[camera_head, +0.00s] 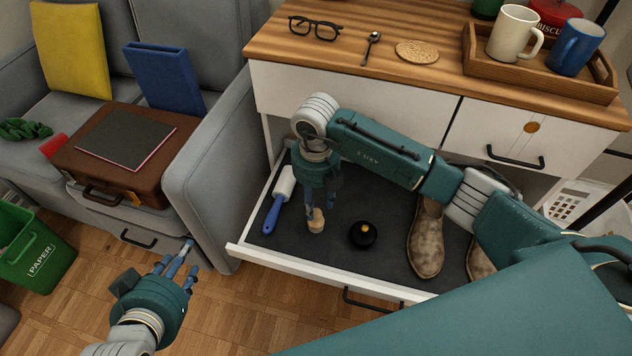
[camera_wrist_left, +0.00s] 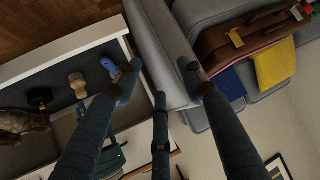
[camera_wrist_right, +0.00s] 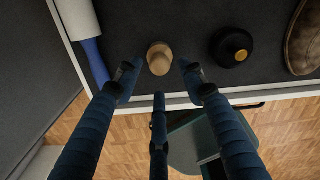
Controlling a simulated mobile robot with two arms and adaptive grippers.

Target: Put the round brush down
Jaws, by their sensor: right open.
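The round brush (camera_head: 316,221), a small tan wooden piece with a rounded knob, stands on the dark floor of the open drawer (camera_head: 240,251). It also shows in the right wrist view (camera_wrist_right: 159,58) and the left wrist view (camera_wrist_left: 77,83). My right gripper (camera_head: 320,204) points down just above it. Its fingers are spread, with fingertips either side of the brush in the right wrist view and a gap showing. My left gripper (camera_head: 181,258) is outside the drawer, over the wood floor, with its fingers apart and nothing between them.
A blue-handled lint roller (camera_head: 278,199) lies left of the brush. A round black tin (camera_head: 362,235) and brown shoes (camera_head: 426,240) are to its right. The grey sofa arm (camera_head: 205,160) borders the drawer's left side. A desktop (camera_head: 350,75) overhangs behind.

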